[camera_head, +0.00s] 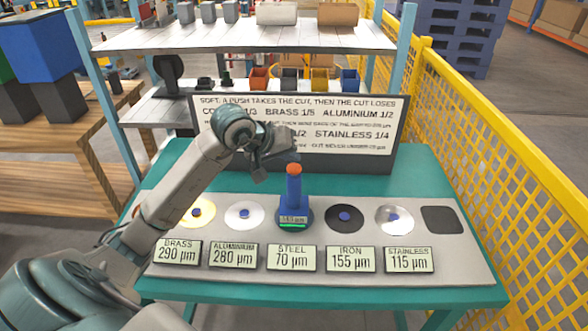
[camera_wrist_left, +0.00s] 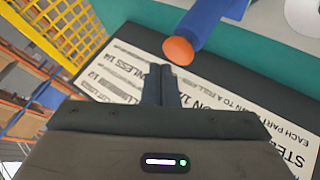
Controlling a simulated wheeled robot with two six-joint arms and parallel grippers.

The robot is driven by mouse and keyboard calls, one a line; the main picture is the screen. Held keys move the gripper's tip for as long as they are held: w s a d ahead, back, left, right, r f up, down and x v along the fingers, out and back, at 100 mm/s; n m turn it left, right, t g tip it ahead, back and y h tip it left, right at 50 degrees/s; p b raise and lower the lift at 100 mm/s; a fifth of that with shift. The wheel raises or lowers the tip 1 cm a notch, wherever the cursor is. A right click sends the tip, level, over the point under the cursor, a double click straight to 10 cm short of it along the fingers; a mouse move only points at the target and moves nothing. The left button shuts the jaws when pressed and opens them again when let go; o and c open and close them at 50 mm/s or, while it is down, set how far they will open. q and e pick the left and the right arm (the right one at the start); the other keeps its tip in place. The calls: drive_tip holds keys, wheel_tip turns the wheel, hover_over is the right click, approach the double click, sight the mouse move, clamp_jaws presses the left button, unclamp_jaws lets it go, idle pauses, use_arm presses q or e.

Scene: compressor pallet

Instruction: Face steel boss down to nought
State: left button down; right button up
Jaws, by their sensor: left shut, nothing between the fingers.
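A blue facing tool (camera_head: 294,200) with an orange top stands upright over the steel place in the row on the grey plate. A lit green strip and a small readout, too small to read surely, show at its base; it hides the steel boss. The steel label (camera_head: 291,258) reads 70 µm. My left gripper (camera_head: 260,176) is shut and empty, above and just left of the tool's top. In the left wrist view the shut fingers (camera_wrist_left: 161,74) are close to the orange top (camera_wrist_left: 180,50), apart from it in the picture. My right gripper is out of view.
Brass (camera_head: 197,211), aluminium (camera_head: 244,215), iron (camera_head: 344,217) and stainless (camera_head: 394,219) discs flank the tool, labelled 290, 280, 155 and 115 µm. A dark square pad (camera_head: 442,220) is at right. A sign board (camera_head: 350,150) stands behind; a yellow fence (camera_head: 500,165) is at right.

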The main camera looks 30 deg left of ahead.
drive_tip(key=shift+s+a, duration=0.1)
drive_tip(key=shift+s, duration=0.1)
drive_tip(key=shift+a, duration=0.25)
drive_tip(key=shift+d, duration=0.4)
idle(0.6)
use_arm(q)
drive_tip(key=shift+f+b, duration=0.35)
drive_tip(key=shift+b, duration=0.3)
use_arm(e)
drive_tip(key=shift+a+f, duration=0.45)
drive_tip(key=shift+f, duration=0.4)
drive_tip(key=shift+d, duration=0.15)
use_arm(q)
drive_tip(key=shift+f, duration=0.1)
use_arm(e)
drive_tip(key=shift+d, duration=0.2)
